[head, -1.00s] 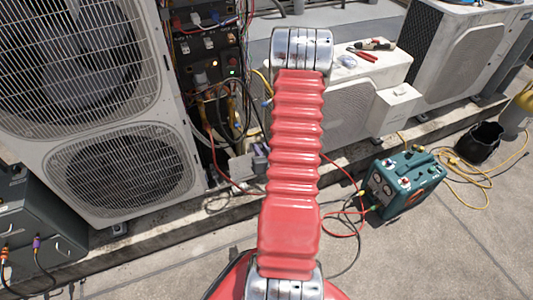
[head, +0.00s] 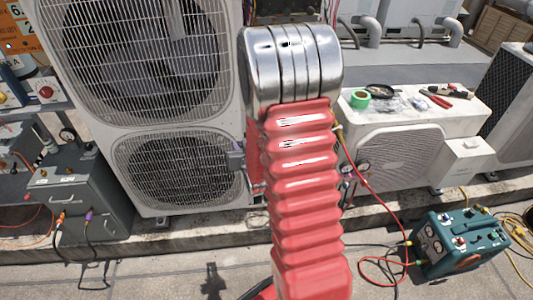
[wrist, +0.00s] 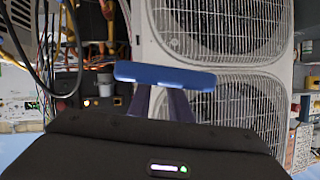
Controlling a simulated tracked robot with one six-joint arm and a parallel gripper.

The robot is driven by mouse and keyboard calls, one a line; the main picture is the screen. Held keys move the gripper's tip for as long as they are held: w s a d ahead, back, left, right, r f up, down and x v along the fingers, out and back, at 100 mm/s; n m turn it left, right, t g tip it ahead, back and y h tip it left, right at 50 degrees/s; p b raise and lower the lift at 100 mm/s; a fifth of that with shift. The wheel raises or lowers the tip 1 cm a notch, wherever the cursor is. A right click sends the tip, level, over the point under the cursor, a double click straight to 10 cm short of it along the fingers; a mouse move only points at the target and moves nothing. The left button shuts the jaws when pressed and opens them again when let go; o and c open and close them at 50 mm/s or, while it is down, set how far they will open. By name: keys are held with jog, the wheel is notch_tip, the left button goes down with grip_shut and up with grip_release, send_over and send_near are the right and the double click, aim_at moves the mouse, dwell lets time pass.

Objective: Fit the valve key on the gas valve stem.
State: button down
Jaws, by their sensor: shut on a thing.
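The valve key (wrist: 165,76) shows in the wrist view as a blue bar lying across the fingertips of my gripper (wrist: 163,92). My gripper is shut on it. The rest of the key is hidden behind the bar and fingers. In the head view my red arm hides the gripper and the key. The gas valve stem cannot be made out in either view. The tall two-fan condenser (head: 232,100) stands left of my arm in the head view, and it also fills the right of the wrist view (wrist: 215,60).
A low condenser (head: 400,155) with tape, pliers and small items on top stands right of my arm. A teal recovery machine (head: 460,243) with red and yellow hoses sits on the floor. A grey cabinet (head: 80,195) stands left. Wires hang (wrist: 45,50) in the wrist view.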

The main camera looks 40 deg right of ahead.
jog(key=w+a+r+n+y, duration=0.2)
jog(key=a+r, duration=0.2)
jog(key=a, duration=0.7)
jog(key=w+a+r+n+y, duration=0.1)
jog(key=w+a+r+y, duration=0.1)
jog(key=a, duration=0.9)
notch_tip(320, 180, up, 3)
jog(key=shift+w+f+n+t, duration=0.1)
jog(key=shift+w+n+t, duration=0.3)
jog(key=shift+w, duration=0.25)
jog(key=shift+a, duration=0.15)
